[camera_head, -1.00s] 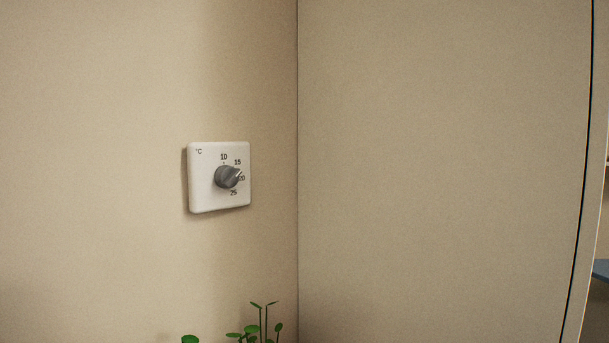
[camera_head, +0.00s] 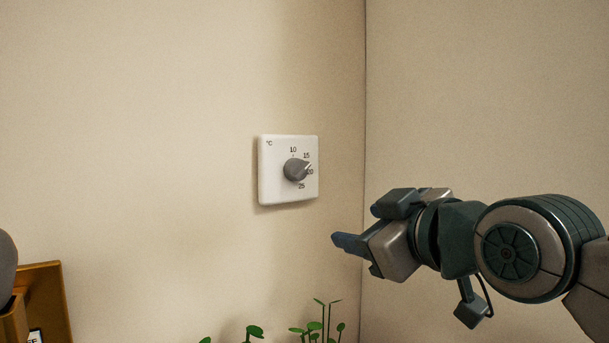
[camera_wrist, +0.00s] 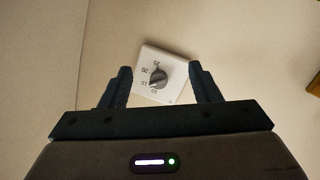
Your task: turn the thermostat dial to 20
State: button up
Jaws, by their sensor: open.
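The thermostat (camera_head: 271,188) is a white square plate on the left wall, marked °C with 10, 15, 20 and 25. Its grey dial (camera_head: 294,170) has a pale pointer line aimed between 15 and 20. My gripper (camera_head: 338,240) is right of and below the thermostat in the head view, apart from the dial. In the wrist view my gripper (camera_wrist: 164,78) is open and empty, and the thermostat (camera_wrist: 147,56) with its dial (camera_wrist: 157,80) shows between the two fingers, some way beyond them.
A green plant (camera_head: 322,325) stands below the thermostat, its pot out of view. A brown wooden object (camera_head: 45,300) and a grey rounded thing (camera_head: 6,265) are at the lower left. The wall corner is just right of the thermostat. The wall around the plate is clear.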

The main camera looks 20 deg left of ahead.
aim_at(302, 170)
notch_tip(302, 170, up, 6)
jog(key=s+a+n+y, duration=0.1)
jog(key=a+n+y, duration=0.1)
jog(key=y, duration=0.1)
jog(key=shift+t, duration=0.3)
jog(key=p+x, duration=0.3)
jog(key=x, duration=0.7)
jog(key=shift+w, duration=0.35)
jog(key=shift+p+x, duration=0.45)
jog(key=shift+x, duration=0.8)
jog(key=shift+f, duration=0.1)
jog(key=c, duration=1)
